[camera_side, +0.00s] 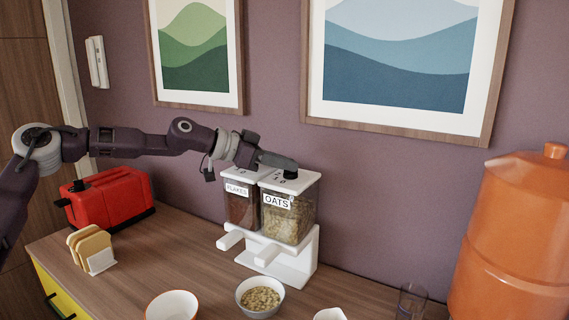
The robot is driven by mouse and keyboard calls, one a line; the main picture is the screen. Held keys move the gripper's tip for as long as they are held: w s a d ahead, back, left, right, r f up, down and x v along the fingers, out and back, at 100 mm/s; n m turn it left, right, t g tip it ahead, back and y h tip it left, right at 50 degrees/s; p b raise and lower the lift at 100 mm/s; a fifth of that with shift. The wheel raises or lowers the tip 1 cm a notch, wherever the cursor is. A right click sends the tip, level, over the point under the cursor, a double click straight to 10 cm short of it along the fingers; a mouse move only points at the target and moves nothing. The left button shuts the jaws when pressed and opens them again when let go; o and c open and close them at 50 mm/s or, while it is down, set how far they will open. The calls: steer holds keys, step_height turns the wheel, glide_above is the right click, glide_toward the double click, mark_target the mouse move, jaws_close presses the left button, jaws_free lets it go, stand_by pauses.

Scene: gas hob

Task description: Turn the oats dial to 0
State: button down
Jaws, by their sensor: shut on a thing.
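A white dispenser (308,262) on the counter carries two clear bins, labelled FLAKES (239,207) and OATS (287,217). The oats bin is on the right and holds pale oats. The dark oats dial (290,175) sits on the white lid of this bin, with small marks beside it that are too small to read surely. My gripper (288,165) reaches in from the left and is shut on the oats dial. The gripper hides much of the dial, so its setting cannot be told. The top of the flakes bin is partly behind my gripper.
A bowl of oats (261,299) stands before the dispenser, with an orange-rimmed bowl (172,306) to its left. A red toaster (108,199) and a rack of bread (90,249) stand at left. A glass (411,301) and large orange container (515,240) are at right.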

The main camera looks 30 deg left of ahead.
steer(key=n+t+y, duration=0.1)
steer(key=n+y, duration=0.1)
steer(key=y, duration=0.1)
steer(key=d+n+t+y, duration=0.1)
steer(key=n+y, duration=0.1)
steer(key=n, duration=0.1)
steer(key=shift+s+r+t+y, duration=0.2)
steer(key=shift+t+y, duration=0.1)
steer(key=shift+y, duration=0.1)
steer(key=shift+n+y, duration=1.1)
steer(key=shift+f+n+y, duration=0.1)
steer(key=shift+n+y, duration=0.2)
steer(key=c, duration=1.5)
jaws_free()
steer(key=shift+f, duration=0.1)
steer(key=v, duration=0.7)
